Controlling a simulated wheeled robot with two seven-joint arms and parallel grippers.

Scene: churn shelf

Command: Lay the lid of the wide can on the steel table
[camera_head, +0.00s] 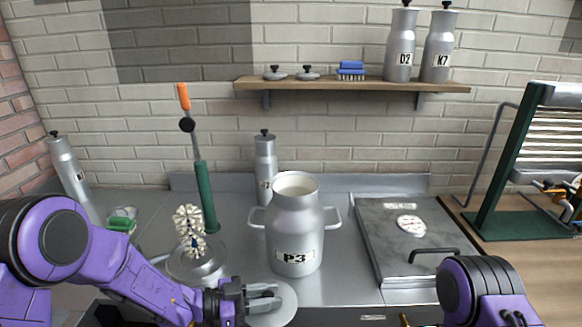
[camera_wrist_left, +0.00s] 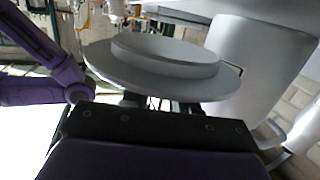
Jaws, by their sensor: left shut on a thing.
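The wide can (camera_head: 294,228), labelled P3 with two side handles, stands upright on the steel table (camera_head: 340,282). Its mouth is open on top. It also shows at the right in the left wrist view (camera_wrist_left: 258,70). Its lid (camera_head: 283,311), a pale grey stepped disc, is in my left gripper (camera_head: 264,298), in front of the can near the table's front edge. In the left wrist view the lid (camera_wrist_left: 165,78) is just beyond the jaws, which are mostly hidden. I cannot tell whether the lid touches the table. My right gripper is out of view.
A steel box lid with a gauge (camera_head: 400,240) lies right of the can. A narrow can (camera_head: 265,160) stands behind. The wall shelf (camera_head: 330,86) holds cans, small lids and a blue brush.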

